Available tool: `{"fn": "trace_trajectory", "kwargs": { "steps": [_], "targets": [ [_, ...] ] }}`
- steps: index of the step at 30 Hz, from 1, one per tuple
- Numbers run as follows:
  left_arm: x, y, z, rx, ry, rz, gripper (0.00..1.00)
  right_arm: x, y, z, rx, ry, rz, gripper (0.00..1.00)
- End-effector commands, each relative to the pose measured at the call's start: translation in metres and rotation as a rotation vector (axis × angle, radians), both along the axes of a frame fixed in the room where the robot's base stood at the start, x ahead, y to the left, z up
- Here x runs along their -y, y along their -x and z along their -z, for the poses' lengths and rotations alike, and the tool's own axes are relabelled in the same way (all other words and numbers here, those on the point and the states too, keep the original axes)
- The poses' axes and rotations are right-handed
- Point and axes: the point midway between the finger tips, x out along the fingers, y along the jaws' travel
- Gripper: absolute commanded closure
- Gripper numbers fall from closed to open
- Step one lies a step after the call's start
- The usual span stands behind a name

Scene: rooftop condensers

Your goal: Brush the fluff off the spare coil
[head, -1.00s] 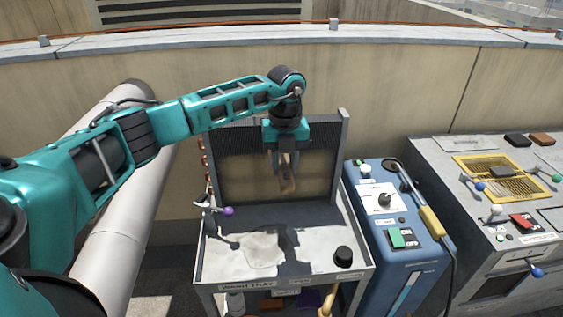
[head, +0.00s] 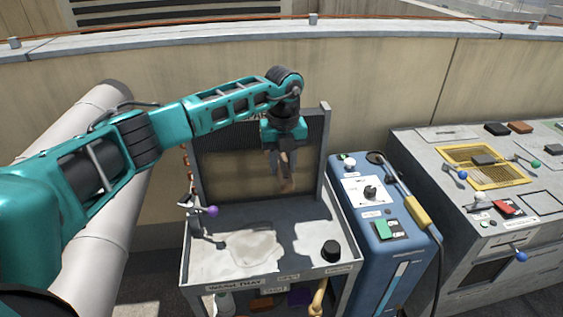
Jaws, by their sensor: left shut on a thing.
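The spare coil (head: 312,140) stands upright in a grey frame at the back of a wash tray stand. Its upper part and right edge show dark fins, and a tan, fluff-like layer (head: 225,178) covers much of its middle. My left gripper (head: 284,168) hangs in front of the coil, pointing down, shut on a brown wooden-looking piece, likely the brush (head: 287,184). The brush's bristles cannot be made out, nor whether it touches the coil. My arm and gripper hide part of the coil's top. My right gripper is not in view.
The wash tray (head: 215,265) below the coil has a pale wet-looking patch, a black knob (head: 330,250) and a purple-tipped lever (head: 211,211). A blue machine (head: 385,255) with a yellow-handled wand (head: 418,212) stands close on the right, beside a grey console (head: 460,215). A thick pale pipe (head: 95,215) runs at left.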

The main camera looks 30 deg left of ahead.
Motion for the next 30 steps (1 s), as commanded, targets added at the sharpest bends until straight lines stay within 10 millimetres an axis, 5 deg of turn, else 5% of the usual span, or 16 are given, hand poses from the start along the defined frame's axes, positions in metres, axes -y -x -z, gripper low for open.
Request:
{"fn": "trace_trajectory", "kwargs": {
  "steps": [30],
  "targets": [
    [-0.011, -0.013, -0.002, 0.000, 0.000, 0.000, 0.93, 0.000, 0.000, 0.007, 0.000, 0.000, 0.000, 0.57]
  ]
}}
